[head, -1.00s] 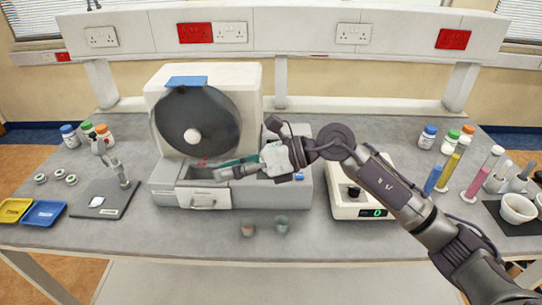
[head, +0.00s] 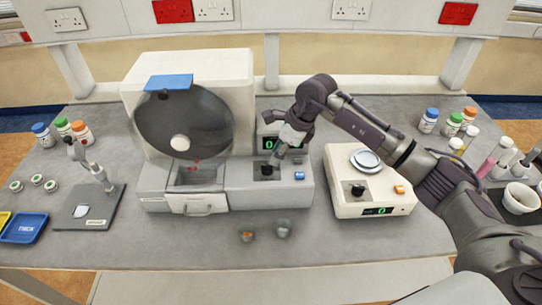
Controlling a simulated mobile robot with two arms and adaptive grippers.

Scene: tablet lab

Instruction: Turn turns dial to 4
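The drum machine (head: 150,185) stands at the left centre of the bench. A black dial (head: 266,168) sits on the right part of its base, in front of a small display (head: 270,143) that reads a green 0. I cannot read any label on the dial. My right gripper (head: 279,156) reaches in from the right and points down and left, just above and behind the dial. I cannot tell whether it touches the dial, or how far its fingers are apart. My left gripper is not in view.
A blue button (head: 299,175) is right of the dial. A balance (head: 340,205) with its own knob (head: 358,190) and display showing 0 stands to the right, under my arm. Two small cups (head: 283,230) stand in front of the machine. The front of the bench is mostly clear.

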